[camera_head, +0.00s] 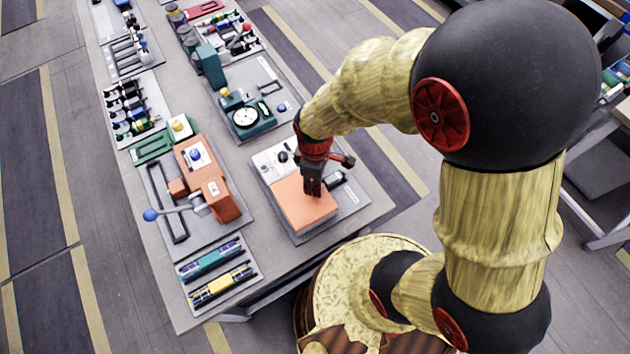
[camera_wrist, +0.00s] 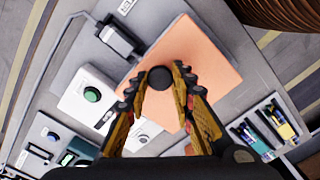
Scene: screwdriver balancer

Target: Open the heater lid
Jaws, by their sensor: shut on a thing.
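The heater's salmon-coloured lid (camera_head: 296,210) lies flat, as far as I can see, beside a white control panel (camera_head: 270,160) on a grey base plate (camera_head: 352,200). The lid (camera_wrist: 212,58) also shows in the wrist view, with a round black knob (camera_wrist: 160,80) near its edge. My gripper (camera_head: 313,190) points down over the lid. In the wrist view its two fingertips (camera_wrist: 160,72) are closed on the knob from both sides. In the head view the fingers hide the knob.
An orange press with a blue-knobbed lever (camera_head: 150,215) stands to the left. A green device with a round dial (camera_head: 246,118) is behind. A tray of screwdriver-like tools (camera_head: 218,272) lies at the front left. A black block (camera_wrist: 120,38) sits beside the lid.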

